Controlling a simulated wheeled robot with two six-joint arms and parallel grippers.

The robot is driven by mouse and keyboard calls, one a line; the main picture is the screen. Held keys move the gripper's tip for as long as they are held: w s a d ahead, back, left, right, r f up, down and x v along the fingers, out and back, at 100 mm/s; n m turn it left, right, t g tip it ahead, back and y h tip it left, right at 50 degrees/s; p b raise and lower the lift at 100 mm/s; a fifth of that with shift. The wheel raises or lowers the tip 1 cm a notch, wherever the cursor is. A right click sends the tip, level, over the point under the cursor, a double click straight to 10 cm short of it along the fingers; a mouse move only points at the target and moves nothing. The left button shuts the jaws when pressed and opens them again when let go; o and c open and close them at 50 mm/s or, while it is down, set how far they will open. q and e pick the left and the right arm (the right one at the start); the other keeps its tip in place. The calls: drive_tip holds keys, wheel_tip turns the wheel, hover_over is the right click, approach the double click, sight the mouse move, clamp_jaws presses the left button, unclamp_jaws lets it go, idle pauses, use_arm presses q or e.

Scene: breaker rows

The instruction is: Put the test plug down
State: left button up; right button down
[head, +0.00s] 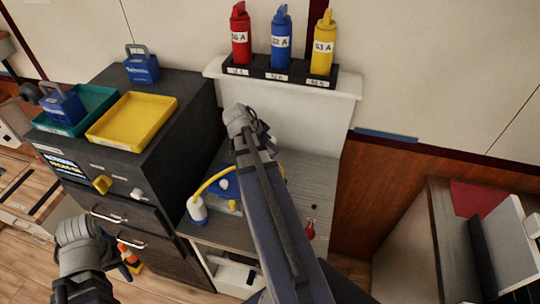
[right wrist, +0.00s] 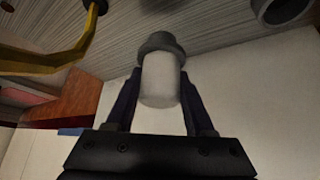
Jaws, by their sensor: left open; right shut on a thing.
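The test plug (right wrist: 160,78), a white cylinder with a grey collar at its far end, is held between the fingers of my right gripper (right wrist: 158,106) in the right wrist view. The grey grooved bench top (right wrist: 225,50) lies beyond its collar; whether they touch cannot be told. In the head view my right arm crosses the bench and hides the plug and fingertips. My left gripper (head: 78,242) is open and empty at the lower left, in front of the dark cabinet.
A white and blue cylinder (head: 197,211) with a yellow cord stands on the bench's left part, near a blue box (head: 223,185). A yellow tray (head: 132,120) and a teal tray (head: 95,100) lie on the cabinet. Red, blue and yellow bottles stand on the shelf.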

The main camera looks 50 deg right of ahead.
sight(270, 151)
drive_tip(key=shift+f+b, duration=1.8)
drive_tip(key=shift+f, duration=0.15)
drive_tip(key=shift+c, duration=1.4)
unclamp_jaws()
drive_tip(key=shift+r, duration=0.35)
drive_tip(key=p+v, duration=1)
drive_tip(key=v, duration=0.1)
drive_tip(key=shift+a+r, duration=0.25)
drive_tip(key=shift+r, duration=0.05)
